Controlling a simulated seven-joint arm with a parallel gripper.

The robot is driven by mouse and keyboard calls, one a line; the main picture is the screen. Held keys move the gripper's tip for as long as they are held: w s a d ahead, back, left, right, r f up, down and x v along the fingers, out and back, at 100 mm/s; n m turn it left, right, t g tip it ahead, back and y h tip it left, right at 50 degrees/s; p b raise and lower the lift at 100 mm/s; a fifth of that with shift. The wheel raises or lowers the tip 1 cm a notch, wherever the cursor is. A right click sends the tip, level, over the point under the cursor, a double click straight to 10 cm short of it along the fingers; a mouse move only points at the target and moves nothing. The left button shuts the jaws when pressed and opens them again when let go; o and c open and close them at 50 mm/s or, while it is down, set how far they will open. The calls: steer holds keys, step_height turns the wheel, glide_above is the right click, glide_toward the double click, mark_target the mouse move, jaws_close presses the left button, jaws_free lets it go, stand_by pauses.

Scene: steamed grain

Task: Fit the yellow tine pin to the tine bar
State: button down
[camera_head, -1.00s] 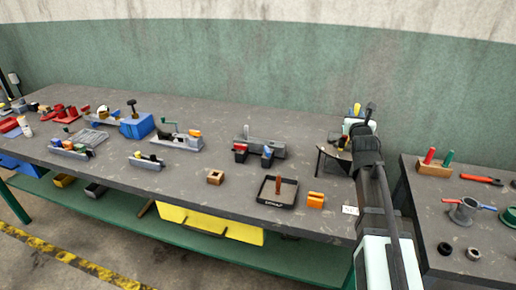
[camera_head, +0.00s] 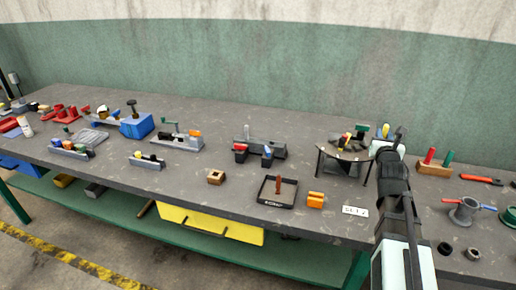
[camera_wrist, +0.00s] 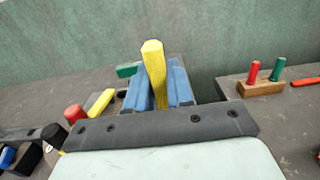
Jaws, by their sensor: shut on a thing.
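My gripper (camera_wrist: 161,92) shows two blue fingers in the wrist view, shut on a yellow hexagonal pin (camera_wrist: 153,65), which stands up between them. In the head view my gripper (camera_head: 387,133) is at the right end of the long bench, just right of a small round stand, with the yellow of the pin (camera_head: 386,129) showing. I cannot tell for certain which part is the tine bar. A wooden block (camera_head: 433,169) with a red and a green peg stands on the right bench; it also shows in the wrist view (camera_wrist: 262,88), right of my gripper.
The round stand (camera_head: 330,152) carries red, yellow, green and black pieces. A black tray (camera_head: 268,200) with a brown peg and an orange block (camera_head: 316,200) lie near the front edge. A grey cup (camera_head: 464,211) and red-handled tool (camera_head: 480,178) are on the right bench.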

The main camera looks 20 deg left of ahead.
steer(key=shift+a, duration=0.1)
steer(key=w+a+r+n+y, duration=0.1)
steer(key=a+r, duration=0.2)
steer(key=a, duration=0.3)
steer(key=w+a+r+n+y, duration=0.1)
steer(key=a+r+y, duration=0.1)
steer(key=a+r, duration=0.35)
steer(key=w+a+f+h, duration=0.1)
steer(key=w+a+f, duration=0.1)
steer(key=a+f, duration=0.3)
steer(key=w+a+f+m, duration=0.1)
steer(key=a+f, duration=0.4)
steer(key=a, duration=0.8)
steer(key=w+a+f+h, duration=0.1)
steer(key=w+a+f, duration=0.1)
steer(key=a+f, duration=0.4)
steer(key=shift+w+a+m+h, duration=0.3)
steer(key=shift+w+a+m, duration=0.1)
steer(key=shift+a, duration=1.5)
steer(key=shift+s+f, duration=0.1)
steer(key=shift+f, duration=0.55)
steer(key=shift+r, duration=0.35)
steer(key=shift+f, duration=0.3)
stand_by(0.8)
